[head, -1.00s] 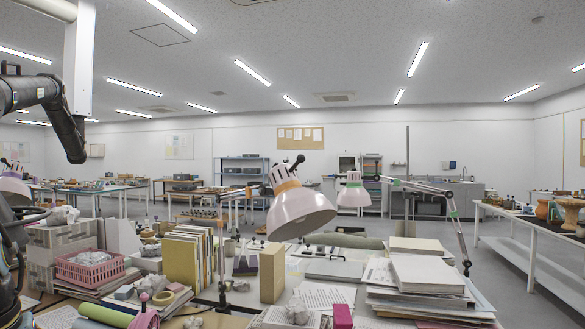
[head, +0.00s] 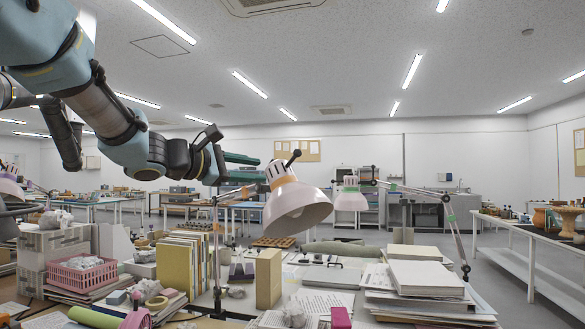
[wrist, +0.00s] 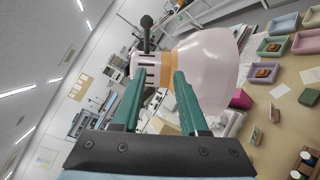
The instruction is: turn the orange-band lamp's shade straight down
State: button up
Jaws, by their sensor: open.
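The orange-band lamp has a pale pink shade (head: 300,208) with an orange band (head: 283,182) at its neck and a black knob (head: 291,157) on top. The shade is tilted, its mouth facing down and to the right in the head view. My gripper (head: 260,169) is open, with green fingers reaching in from the left beside the lamp's neck. In the wrist view, the fingertips of my gripper (wrist: 158,72) lie apart over the neck, with the orange band (wrist: 167,72) between them and the shade (wrist: 208,70) to the right. Contact cannot be told.
A second lamp with a green band (head: 350,189) stands to the right on a jointed arm. Stacked books (head: 425,278), upright folders (head: 185,262) and a pink basket (head: 80,275) crowd the table below. The air above the lamps is clear.

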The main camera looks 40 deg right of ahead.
aim_at(291, 160)
jog(key=shift+h, duration=0.5)
jog(key=d+r+p, duration=0.1)
jog(key=d, duration=0.2)
jog(key=d+r+p, duration=0.1)
jog(key=d, duration=0.3)
jog(key=d+r+p, duration=0.1)
jog(key=d+p, duration=0.1)
jog(key=d, duration=0.1)
jog(key=shift+s+d, duration=0.25)
jog(key=shift+d, duration=0.05)
jog(key=shift+d+f+p, duration=0.2)
jog(key=shift+d+p, duration=0.15)
jog(key=shift+d, duration=0.4)
jog(key=shift+w, duration=0.1)
grip_shut()
